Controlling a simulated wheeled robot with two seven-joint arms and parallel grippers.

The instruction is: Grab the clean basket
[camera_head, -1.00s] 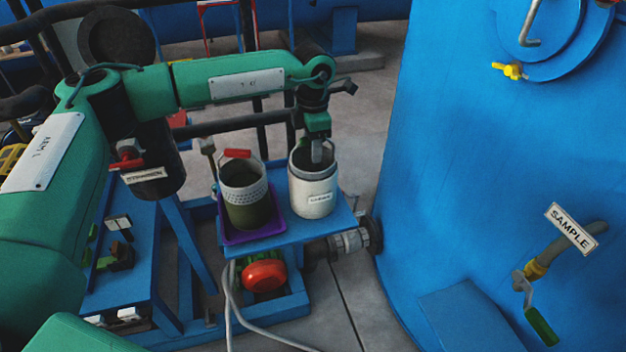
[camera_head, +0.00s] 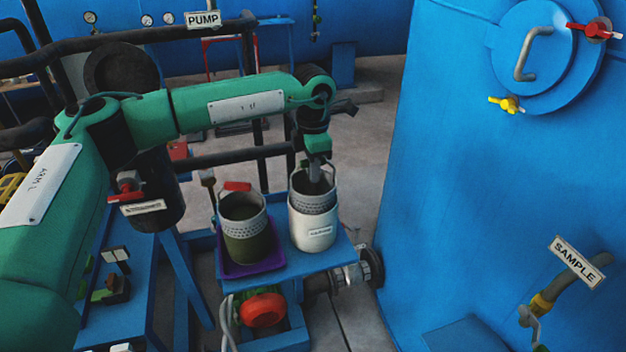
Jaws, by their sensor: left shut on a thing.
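The clean basket (camera_head: 316,205) is a grey perforated basket standing partly out of the white labelled pot (camera_head: 310,239). Its perforated band shows above the pot's rim, and its lower part is hidden inside. My left gripper (camera_head: 316,178) comes down from above and is shut on it at the top; the exact grip is small and dark. A second perforated basket (camera_head: 242,211) with a red handle grip (camera_head: 237,186) stands left of it, dark green in its lower part, on a purple tray (camera_head: 262,259). My right gripper is out of view.
Both stand on a small blue stand (camera_head: 325,257). A large blue vessel (camera_head: 490,190) with a sample valve fills the right side. Black pipes (camera_head: 225,157) run behind the stand. A red round part (camera_head: 262,310) and a pipe coupling (camera_head: 370,268) sit below.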

